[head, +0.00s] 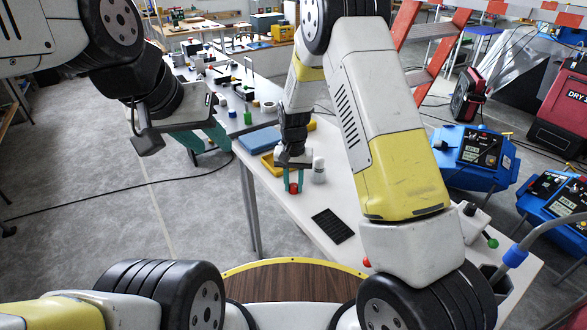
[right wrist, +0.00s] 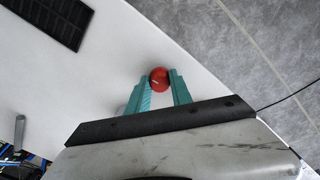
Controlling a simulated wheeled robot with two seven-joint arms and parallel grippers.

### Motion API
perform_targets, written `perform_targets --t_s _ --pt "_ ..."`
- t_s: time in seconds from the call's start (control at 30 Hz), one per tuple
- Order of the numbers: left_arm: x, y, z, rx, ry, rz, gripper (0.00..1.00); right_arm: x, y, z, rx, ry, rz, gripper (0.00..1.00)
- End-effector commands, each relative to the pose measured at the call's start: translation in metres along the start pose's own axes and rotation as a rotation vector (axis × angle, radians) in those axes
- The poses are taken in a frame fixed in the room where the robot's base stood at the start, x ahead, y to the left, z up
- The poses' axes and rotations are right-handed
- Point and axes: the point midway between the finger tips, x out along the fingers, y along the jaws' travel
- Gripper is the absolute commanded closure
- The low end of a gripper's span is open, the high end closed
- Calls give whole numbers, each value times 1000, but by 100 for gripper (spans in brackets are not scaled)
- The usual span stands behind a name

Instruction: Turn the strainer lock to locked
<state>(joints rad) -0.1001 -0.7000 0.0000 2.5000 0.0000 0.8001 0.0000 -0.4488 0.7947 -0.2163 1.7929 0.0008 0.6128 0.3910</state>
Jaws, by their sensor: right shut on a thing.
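A small red round knob (head: 293,188) is at the left edge of the white table, between the teal fingers of my right gripper (head: 293,178). In the right wrist view the red knob (right wrist: 159,79) has a pale mark on its left side, and the fingertips of my right gripper (right wrist: 162,84) are shut on it. I cannot tell whether it is the strainer lock or which setting it shows. Its underside is hidden. My left gripper (head: 207,145) hangs left of the table over the floor, teal fingers apart and empty.
A white bottle (head: 318,170) stands just right of my right gripper. A yellow tray (head: 270,161) and a blue pad (head: 259,138) lie behind it. A black grid mat (head: 332,226) lies nearer me; the table around it is clear. Blue machines (head: 470,160) stand on the floor at right.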

Motion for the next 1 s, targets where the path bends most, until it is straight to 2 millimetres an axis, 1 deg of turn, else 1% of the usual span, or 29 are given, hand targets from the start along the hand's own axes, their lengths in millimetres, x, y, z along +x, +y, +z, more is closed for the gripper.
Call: perform_targets --t_s 0.3,0.8,0.83,0.9,0.93,1.0 --pt "0 0 0 0 0 0 64 -1 0 -1 99 3 -1 100" --pt "0 0 0 0 0 0 64 -1 0 -2 115 4 -2 100" --pt "0 0 0 0 0 0 64 -1 0 -2 115 4 -2 68" --pt "0 0 0 0 0 0 64 -1 0 -1 114 3 -1 54" --pt "0 0 0 0 0 0 64 -1 0 -1 114 3 -1 52" --pt "0 0 0 0 0 0 64 -1 0 -1 114 2 -1 52"
